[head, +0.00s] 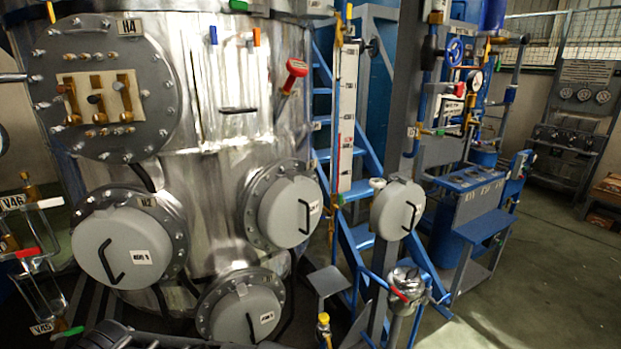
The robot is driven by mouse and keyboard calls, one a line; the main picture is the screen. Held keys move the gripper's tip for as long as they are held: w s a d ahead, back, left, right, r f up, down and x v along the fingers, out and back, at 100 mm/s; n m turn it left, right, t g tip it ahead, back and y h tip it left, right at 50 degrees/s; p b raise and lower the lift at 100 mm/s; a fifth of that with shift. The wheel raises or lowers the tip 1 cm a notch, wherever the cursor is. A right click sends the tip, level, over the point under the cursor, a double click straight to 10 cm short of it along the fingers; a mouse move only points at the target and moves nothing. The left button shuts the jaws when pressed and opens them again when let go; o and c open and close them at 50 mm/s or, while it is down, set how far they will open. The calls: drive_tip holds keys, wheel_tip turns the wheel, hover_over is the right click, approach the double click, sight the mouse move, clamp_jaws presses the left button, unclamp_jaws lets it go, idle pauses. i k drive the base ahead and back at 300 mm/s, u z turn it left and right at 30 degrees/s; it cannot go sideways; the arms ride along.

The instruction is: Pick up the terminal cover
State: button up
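Several round grey covers with black bar handles and small white labels are in the head view. One cover (398,208) is at the centre right by a grey post, apart from the tank. Another cover (125,238) is on the tank's left flange, a third cover (284,214) on its right flange, and a lower cover (236,312) on its bottom flange. The upper flange marked H4 (155,65) has no cover, and its brass terminals (97,97) are exposed. The label text is too small to tell which is the terminal cover. My gripper is not identifiable in view.
The shiny metal tank (225,85) fills the left. A blue ladder (350,215) and a small metal vessel (405,285) with a red handle stand near the centre-right cover. A blue bench (485,200) is farther right. The grey floor (540,285) at right is clear.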

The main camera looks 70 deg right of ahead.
sight(397, 211)
drive_tip(key=z, duration=4.55)
drive_tip(key=i, duration=1.7)
drive_tip(key=u, duration=4.3)
